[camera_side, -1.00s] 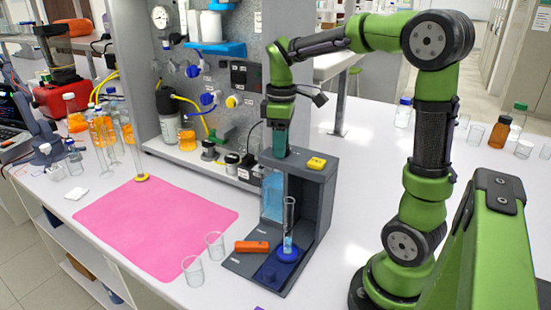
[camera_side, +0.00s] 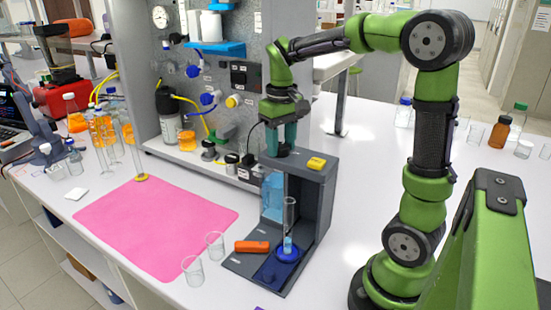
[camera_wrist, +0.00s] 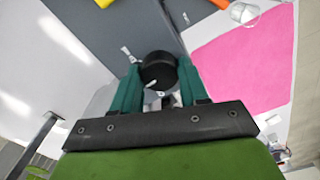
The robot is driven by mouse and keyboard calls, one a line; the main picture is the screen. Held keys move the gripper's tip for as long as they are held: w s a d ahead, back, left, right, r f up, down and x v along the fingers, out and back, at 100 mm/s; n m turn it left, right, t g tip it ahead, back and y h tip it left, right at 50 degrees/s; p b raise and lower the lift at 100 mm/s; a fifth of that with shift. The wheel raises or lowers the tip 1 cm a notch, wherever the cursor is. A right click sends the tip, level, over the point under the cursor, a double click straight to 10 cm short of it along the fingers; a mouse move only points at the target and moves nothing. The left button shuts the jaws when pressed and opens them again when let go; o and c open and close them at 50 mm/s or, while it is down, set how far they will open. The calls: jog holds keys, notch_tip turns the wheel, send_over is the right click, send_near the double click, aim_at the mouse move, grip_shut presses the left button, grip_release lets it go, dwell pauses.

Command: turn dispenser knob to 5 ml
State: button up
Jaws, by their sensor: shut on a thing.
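The grey dispenser (camera_side: 322,205) stands on the white bench in the side view, with a blue liquid container (camera_side: 272,195) inside its frame. My gripper (camera_side: 281,145) points down at the top left of the dispenser. In the wrist view the dark round knob (camera_wrist: 158,68) sits between the teal fingers of my gripper (camera_wrist: 160,78), which are shut on it. A white pointer mark shows on the knob's lower rim. Small white marks lie on the grey top around it, too blurred to read. In the side view the fingers largely hide the knob.
A yellow block (camera_side: 316,163) is on the dispenser's top. A measuring cylinder (camera_side: 289,225) stands on the blue round base (camera_side: 288,254). An orange object (camera_side: 252,246) lies beside it. Two empty beakers (camera_side: 215,245) stand by the pink mat (camera_side: 155,225).

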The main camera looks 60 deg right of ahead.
aim_at(281, 145)
jog(key=shift+m, duration=0.6)
jog(key=o, duration=1.1)
jog(key=shift+r, duration=0.15)
notch_tip(281, 145, up, 17)
jog(key=shift+f, duration=0.15)
